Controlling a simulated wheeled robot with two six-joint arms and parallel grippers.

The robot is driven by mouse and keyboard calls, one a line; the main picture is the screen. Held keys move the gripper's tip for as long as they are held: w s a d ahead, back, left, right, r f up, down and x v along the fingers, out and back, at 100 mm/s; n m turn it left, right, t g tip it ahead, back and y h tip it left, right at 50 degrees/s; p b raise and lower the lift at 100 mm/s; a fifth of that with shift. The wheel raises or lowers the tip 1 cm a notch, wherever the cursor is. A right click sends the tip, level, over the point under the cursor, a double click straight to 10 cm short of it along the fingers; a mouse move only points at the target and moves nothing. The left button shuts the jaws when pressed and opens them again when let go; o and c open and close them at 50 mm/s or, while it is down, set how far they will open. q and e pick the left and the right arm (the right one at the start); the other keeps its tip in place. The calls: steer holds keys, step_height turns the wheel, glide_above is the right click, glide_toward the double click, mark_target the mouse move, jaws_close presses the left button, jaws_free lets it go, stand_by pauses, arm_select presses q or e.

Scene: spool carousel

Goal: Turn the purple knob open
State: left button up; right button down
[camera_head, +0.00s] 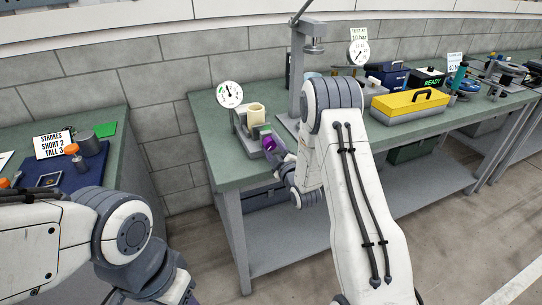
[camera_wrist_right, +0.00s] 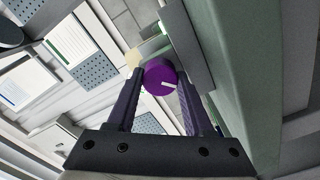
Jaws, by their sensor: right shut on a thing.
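The purple knob (camera_head: 268,143) is on the front of a small grey fixture (camera_head: 241,122) at the left end of the green-topped bench. In the right wrist view the knob (camera_wrist_right: 160,77) is a round purple disc with a white mark that points to the right. My right gripper (camera_head: 275,153) is shut on the knob; one finger lies on each side of it in the wrist view (camera_wrist_right: 162,92). My left arm shows at the lower left of the head view, but its fingertips are out of the picture.
A round gauge (camera_head: 229,94) stands behind the fixture. A grey press-like stand (camera_head: 296,70) rises just right of it. A blue mat (camera_head: 88,168) with small parts lies on the left bench. A floor gap separates the benches.

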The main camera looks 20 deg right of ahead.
steer(key=n+b, duration=0.3)
steer(key=b, duration=0.1)
steer(key=n+b, duration=0.4)
steer(key=shift+a+f, duration=0.1)
steer(key=shift+f, duration=0.1)
steer(key=shift+r+n+b, duration=0.15)
steer(key=shift+n+b, duration=0.95)
steer(key=shift+b, duration=0.2)
steer(key=shift+c, duration=1.5)
jaws_free()
